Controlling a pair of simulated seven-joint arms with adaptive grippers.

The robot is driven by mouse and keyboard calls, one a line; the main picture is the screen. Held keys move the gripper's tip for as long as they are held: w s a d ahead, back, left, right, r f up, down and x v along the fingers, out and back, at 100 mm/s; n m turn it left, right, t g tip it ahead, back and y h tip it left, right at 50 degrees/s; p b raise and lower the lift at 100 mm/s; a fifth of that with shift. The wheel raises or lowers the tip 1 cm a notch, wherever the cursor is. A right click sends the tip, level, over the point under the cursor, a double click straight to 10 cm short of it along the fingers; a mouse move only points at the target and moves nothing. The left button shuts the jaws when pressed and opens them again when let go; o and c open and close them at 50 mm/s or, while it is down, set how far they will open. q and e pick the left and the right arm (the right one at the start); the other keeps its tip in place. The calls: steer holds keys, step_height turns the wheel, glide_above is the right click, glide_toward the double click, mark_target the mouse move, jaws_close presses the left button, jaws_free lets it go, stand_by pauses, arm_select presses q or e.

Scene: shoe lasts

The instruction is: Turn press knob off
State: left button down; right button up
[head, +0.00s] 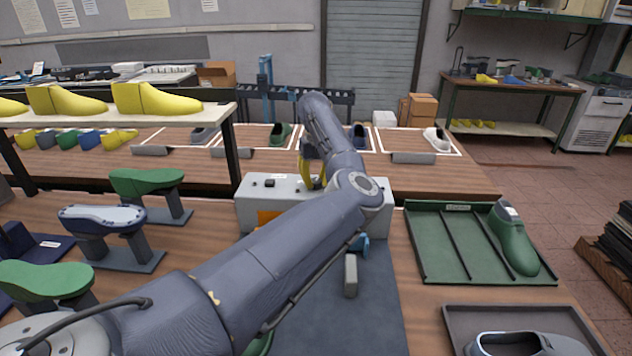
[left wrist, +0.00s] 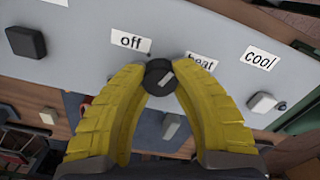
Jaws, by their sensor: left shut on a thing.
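The press knob is a small round black knob (left wrist: 160,78) on the grey panel (left wrist: 90,30) in the left wrist view. Its light mark slants from lower left to upper right, with the upper end towards the "heat" label (left wrist: 201,62). The "off" label (left wrist: 131,40) is above and left of the knob, and the "cool" label (left wrist: 260,57) is farther right. My left gripper (left wrist: 161,75) is shut on the knob, one yellow finger on each side. In the head view, the left gripper (head: 313,180) is at the pale press box (head: 256,198), partly behind my arm. My right gripper is not in view.
Shoe lasts on stands, including a green one (head: 146,181), stand left of the press. A green tray (head: 430,265) lies to the right.

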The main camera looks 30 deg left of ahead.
mark_target(316, 180)
arm_select(q)
steer(key=n, duration=0.6)
steer(key=shift+n, duration=0.3)
steer(key=n, duration=0.6)
steer(key=shift+n, duration=0.5)
steer(key=c, duration=0.9)
jaws_free()
step_height(316, 180, up, 12)
steer(key=shift+r, duration=0.1)
